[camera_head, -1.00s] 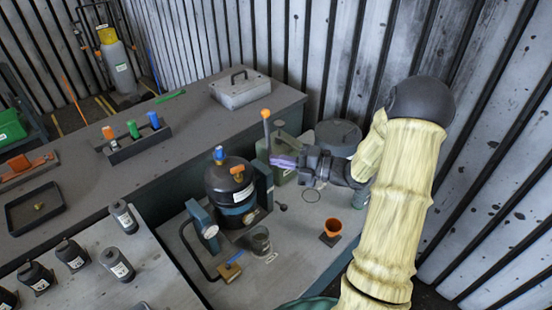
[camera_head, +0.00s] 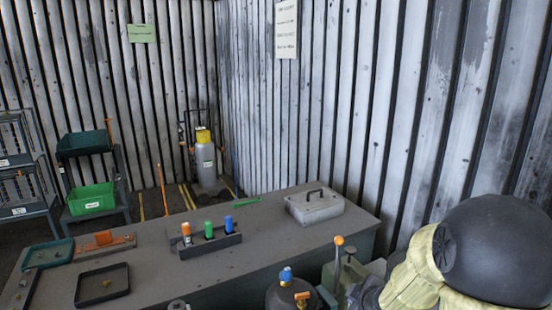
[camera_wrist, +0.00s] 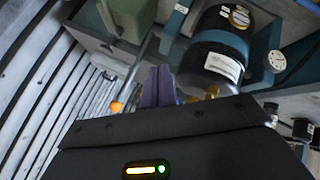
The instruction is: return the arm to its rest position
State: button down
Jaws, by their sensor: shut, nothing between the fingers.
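My gripper's purple fingers (camera_wrist: 159,86) show in the wrist view, shut with nothing between them. A dark canister (camera_wrist: 222,45) with a white label is just right of the fingers in that view; I cannot tell the gap. In the head view my arm is folded at the lower right, with a dark round joint and a cream sleeve. The fingers do not show there. The top of the canister (camera_head: 287,296), with blue and orange fittings, shows at the bottom edge, left of my arm.
A lever with an orange knob (camera_head: 339,241) stands close left of my arm; the knob also shows in the wrist view (camera_wrist: 117,107). The grey bench (camera_head: 150,270) holds a lidded box (camera_head: 314,206), a rack (camera_head: 211,245) with coloured cylinders, and a black tray (camera_head: 102,284). A ribbed wall is behind.

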jog(key=s+a+m+g, duration=0.2)
jog(key=s+m, duration=0.3)
jog(key=s, duration=0.3)
jog(key=s+a+m+g+h, duration=0.1)
jog(key=s+m+g, duration=0.3)
jog(key=s, duration=0.5)
jog(key=shift+a+r+m+p, duration=0.45)
jog(key=shift+a+m, duration=0.25)
jog(key=shift+m, duration=0.3)
jog(key=shift+w, duration=0.1)
